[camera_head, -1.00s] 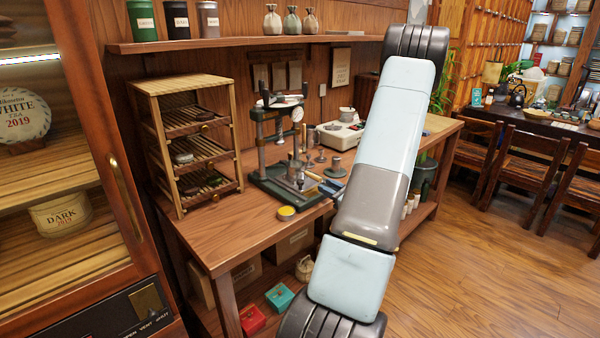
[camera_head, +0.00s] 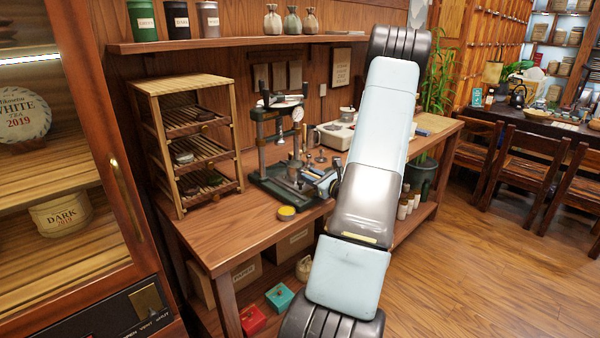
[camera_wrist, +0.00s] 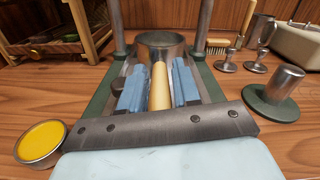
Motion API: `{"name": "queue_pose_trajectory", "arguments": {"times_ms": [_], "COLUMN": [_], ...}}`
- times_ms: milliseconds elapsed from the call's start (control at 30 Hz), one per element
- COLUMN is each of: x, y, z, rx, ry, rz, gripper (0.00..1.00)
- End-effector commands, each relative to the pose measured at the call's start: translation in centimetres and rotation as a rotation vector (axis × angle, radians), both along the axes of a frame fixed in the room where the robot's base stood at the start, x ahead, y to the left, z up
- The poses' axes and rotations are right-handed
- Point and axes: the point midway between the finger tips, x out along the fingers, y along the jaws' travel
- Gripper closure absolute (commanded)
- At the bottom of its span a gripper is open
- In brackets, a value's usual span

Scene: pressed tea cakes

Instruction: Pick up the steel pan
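The steel pan (camera_wrist: 161,45) sits at the green-based press, between its two posts, in the wrist view. Its pale wooden handle (camera_wrist: 159,88) points toward my wrist. My gripper (camera_wrist: 159,72) has its two blue fingers on either side of the handle. Narrow gaps seem to show between the handle and the fingertips, so the gripper looks open around it. In the head view the pan (camera_head: 293,172) is small, and my gripper (camera_head: 322,184) is low at the front of the press, partly hidden by my arm.
The press (camera_head: 270,140) stands on the wooden bench (camera_head: 240,228). A yellow-topped tin (camera_wrist: 41,143) is at the front left. A steel cylinder on a green disc (camera_wrist: 284,90) and small tampers (camera_wrist: 228,62) are at right. A slatted rack (camera_head: 185,85) stands left.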

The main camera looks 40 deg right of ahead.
Motion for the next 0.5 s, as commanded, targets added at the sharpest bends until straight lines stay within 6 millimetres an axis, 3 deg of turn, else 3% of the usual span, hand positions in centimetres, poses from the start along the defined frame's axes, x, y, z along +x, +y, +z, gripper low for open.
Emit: {"name": "queue_pose_trajectory", "arguments": {"times_ms": [100,400,500], "x": [-0.04,-0.07,-0.07], "y": [-0.01,-0.02,-0.02], "z": [-0.01,-0.02,-0.03], "rx": [0.000,0.000,0.000], "ry": [0.000,0.000,0.000], "rz": [0.000,0.000,0.000], "gripper": [0.71,0.99,1.00]}}
